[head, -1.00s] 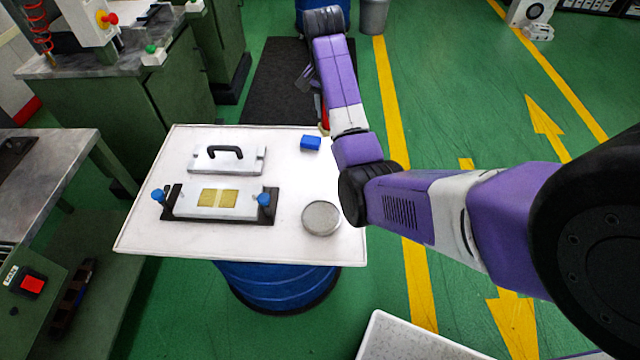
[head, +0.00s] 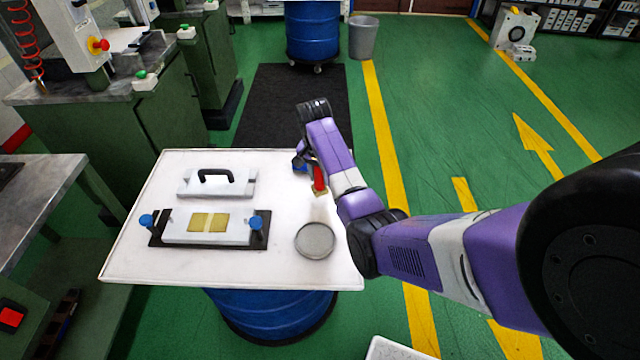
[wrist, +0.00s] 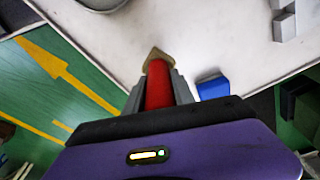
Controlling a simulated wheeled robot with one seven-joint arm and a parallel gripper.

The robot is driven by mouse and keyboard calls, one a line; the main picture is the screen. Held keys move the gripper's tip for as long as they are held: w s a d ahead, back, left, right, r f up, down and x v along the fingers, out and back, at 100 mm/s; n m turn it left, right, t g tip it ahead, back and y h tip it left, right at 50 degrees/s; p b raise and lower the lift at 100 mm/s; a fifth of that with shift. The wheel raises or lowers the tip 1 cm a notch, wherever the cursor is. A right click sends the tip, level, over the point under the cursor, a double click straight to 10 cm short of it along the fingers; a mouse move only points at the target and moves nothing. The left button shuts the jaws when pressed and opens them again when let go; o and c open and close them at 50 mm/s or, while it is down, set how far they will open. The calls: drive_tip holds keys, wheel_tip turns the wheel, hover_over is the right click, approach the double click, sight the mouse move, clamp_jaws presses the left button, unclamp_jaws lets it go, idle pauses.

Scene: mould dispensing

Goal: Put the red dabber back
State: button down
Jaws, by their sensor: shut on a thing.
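The red dabber (head: 319,177) has a red handle and a tan tip. My gripper (wrist: 158,92) is shut on its handle, which also shows in the wrist view (wrist: 158,80). The tan tip (wrist: 156,57) sticks out beyond the fingers and points down over the white tabletop (head: 285,195), near its right edge. I cannot tell whether the tip touches the table. A blue block (wrist: 213,87) lies beside the gripper in the wrist view; in the head view my gripper partly hides it.
A round grey dish (head: 315,240) sits at the table's front right. A mould base (head: 180,226) with blue knobs and yellowish cavities lies left of it. A plate with a black handle (head: 217,178) lies behind the base. The tabletop between the dish and dabber is clear.

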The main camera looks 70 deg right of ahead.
sight(320, 185)
drive_tip(key=shift+f, duration=1.85)
drive_tip(key=shift+f, duration=0.15)
drive_tip(key=c, duration=1.1)
unclamp_jaws()
drive_tip(key=shift+o, duration=0.2)
drive_tip(key=r, duration=0.4)
drive_tip(key=a+r, duration=0.1)
drive_tip(key=r, duration=0.7)
drive_tip(key=shift+a+r, duration=0.1)
drive_tip(key=shift+a, duration=0.25)
